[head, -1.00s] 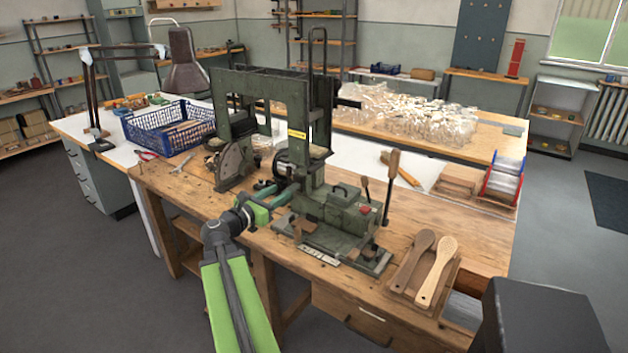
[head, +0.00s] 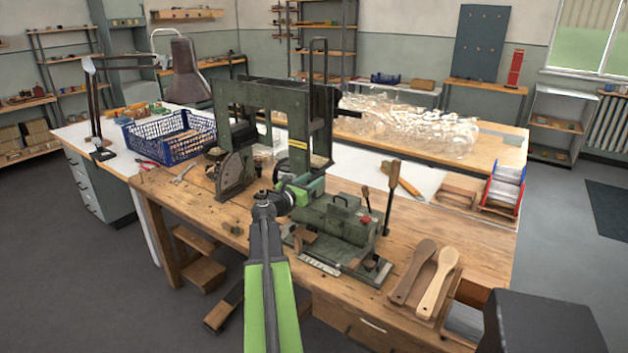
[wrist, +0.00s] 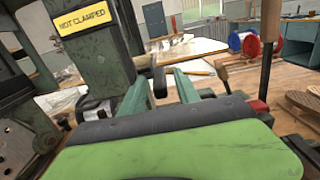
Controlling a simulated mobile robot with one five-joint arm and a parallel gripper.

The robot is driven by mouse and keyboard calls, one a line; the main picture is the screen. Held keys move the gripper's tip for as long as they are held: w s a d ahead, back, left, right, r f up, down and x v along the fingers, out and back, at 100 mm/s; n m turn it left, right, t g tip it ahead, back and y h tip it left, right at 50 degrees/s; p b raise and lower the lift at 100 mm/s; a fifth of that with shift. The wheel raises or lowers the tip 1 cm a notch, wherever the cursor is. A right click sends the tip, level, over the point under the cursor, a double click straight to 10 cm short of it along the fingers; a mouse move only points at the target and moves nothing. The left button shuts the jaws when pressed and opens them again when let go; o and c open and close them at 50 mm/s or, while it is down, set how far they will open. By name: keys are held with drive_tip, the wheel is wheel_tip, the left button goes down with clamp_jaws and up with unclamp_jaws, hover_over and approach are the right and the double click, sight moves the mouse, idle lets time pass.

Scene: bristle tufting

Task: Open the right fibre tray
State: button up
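The green tufting machine (head: 325,215) stands on the wooden bench. Pale fibre (head: 312,161) shows at its middle, behind my gripper (head: 306,186). I cannot clearly make out the right fibre tray; my gripper and the machine frame cover part of that area. In the wrist view my gripper (wrist: 160,92) has its two green fingers apart. A dark knob or handle (wrist: 158,76) shows between or just beyond them; I cannot tell whether they touch it. A yellow "NOT CLAMPED" label (wrist: 82,20) is on the machine column to the left.
Upright levers (head: 390,205) rise right of the gripper. Wooden brush bodies (head: 432,280) lie at the bench's right front. A red and blue spool holder (head: 503,188) stands at the right. A blue crate (head: 170,138) is at the left. Bench top at the right is partly clear.

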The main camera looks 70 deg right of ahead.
drive_tip(key=shift+s+d, duration=0.15)
drive_tip(key=shift+d, duration=0.4)
drive_tip(key=shift+c, duration=0.2)
clamp_jaws()
idle(0.9)
